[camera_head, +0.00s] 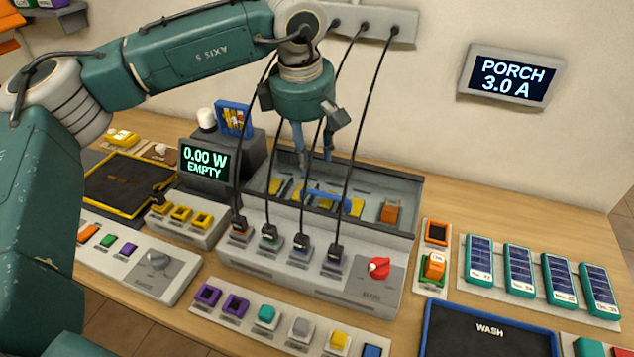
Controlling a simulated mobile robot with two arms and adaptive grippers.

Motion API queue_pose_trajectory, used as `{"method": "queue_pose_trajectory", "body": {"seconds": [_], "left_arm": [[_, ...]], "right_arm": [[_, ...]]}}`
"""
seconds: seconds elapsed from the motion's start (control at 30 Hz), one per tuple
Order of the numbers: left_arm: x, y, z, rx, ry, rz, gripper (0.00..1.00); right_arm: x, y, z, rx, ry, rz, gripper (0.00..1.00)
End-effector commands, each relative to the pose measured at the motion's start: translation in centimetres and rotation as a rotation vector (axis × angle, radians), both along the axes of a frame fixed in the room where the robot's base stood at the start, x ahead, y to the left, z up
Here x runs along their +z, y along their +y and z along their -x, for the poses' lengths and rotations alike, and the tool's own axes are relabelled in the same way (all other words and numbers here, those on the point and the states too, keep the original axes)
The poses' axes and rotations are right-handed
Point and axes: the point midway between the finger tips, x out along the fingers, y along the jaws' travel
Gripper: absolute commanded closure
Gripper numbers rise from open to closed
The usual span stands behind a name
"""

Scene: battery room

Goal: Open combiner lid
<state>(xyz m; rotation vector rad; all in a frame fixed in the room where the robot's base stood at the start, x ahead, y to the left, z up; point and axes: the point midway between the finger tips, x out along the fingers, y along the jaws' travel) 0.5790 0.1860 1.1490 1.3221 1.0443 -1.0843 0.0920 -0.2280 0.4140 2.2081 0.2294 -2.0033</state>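The combiner is a grey box (310,270) in the middle of the table, with a red knob (379,267) at its front right. Its recessed top holds yellow parts and an orange block (389,212). A blue bar (328,196) crosses the middle of the recess. I cannot tell the lid's edges or angle. My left gripper (314,156) points down over the back of the recess, its two bluish fingers apart with nothing seen between them. Its tips are above and behind the blue bar in the picture; contact is unclear. My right gripper is out of view.
Several black cables (357,130) hang from a wall strip (375,22) to the combiner's front, crossing before my gripper. A display (206,160) reading 0.00 W EMPTY stands left. Solar panels (518,270) and a WASH tray (428,315) are right. Bare table (480,212) lies behind the panels.

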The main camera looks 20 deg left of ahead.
Motion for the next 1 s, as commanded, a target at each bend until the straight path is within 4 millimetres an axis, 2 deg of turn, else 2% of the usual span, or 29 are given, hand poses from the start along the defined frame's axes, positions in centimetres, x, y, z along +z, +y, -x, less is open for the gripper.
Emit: {"method": "queue_pose_trajectory", "body": {"seconds": [0.2,0.4,0.53,0.7,0.97,1.0], "left_arm": [[-3.3,0.0,-0.5,-0.001,0.007,-0.001,0.63],[-7.0,-0.1,-1.3,-0.001,0.006,0.001,0.63],[-8.7,-0.2,-1.6,-0.002,0.004,0.001,0.63],[-9.9,-0.2,-1.9,-0.002,0.003,0.003,0.63],[-10.1,-0.2,-1.9,-0.002,0.002,0.004,0.63],[-10.1,-0.2,-1.9,-0.002,0.002,0.004,0.67]], "right_arm": [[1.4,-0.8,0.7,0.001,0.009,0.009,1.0],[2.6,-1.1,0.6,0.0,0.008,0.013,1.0],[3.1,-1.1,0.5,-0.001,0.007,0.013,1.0],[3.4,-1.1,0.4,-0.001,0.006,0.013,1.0],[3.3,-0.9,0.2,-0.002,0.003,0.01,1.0],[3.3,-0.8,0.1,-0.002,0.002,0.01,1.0]]}}
